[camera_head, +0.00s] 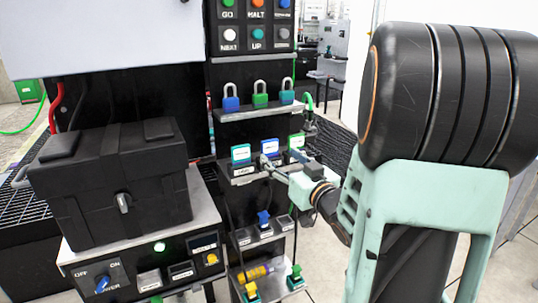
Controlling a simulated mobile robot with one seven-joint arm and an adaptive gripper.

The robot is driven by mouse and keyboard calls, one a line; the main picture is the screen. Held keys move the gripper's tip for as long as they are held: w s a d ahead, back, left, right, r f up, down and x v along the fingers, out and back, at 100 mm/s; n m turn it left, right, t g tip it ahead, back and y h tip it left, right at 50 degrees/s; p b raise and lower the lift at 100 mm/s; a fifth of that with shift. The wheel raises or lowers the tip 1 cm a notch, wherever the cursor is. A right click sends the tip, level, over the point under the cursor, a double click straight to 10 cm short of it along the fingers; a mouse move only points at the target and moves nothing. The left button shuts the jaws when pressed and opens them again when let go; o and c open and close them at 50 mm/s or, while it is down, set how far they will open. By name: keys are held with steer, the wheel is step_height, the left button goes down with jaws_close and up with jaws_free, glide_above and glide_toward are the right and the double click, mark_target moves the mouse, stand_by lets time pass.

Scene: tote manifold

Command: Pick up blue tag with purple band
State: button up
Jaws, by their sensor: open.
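Three small upright tags stand in a row on the middle shelf in the head view: a light-blue tag (241,153) at the left, a darker blue tag (270,146) in the middle and a green tag (296,142) at the right. Each has a pale label on its face. A purple band is too small to make out on any of them. My gripper (267,163) reaches in from the right, in front of the shelf, with its tip close to the middle tag. It is open. I cannot tell whether it touches a tag.
Several padlocks (260,97) stand on the shelf above. A black case (110,185) sits on the control box at left. My arm fills the right side.

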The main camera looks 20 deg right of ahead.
mark_target(271, 151)
steer(key=w, duration=0.3)
steer(key=w+b, duration=0.1)
steer(key=shift+w+a+f, duration=0.15)
steer(key=shift+a+f, duration=0.05)
steer(key=shift+f, duration=0.2)
steer(key=shift+w, duration=0.6)
steer(key=shift+r, duration=0.1)
steer(key=c, duration=1.2)
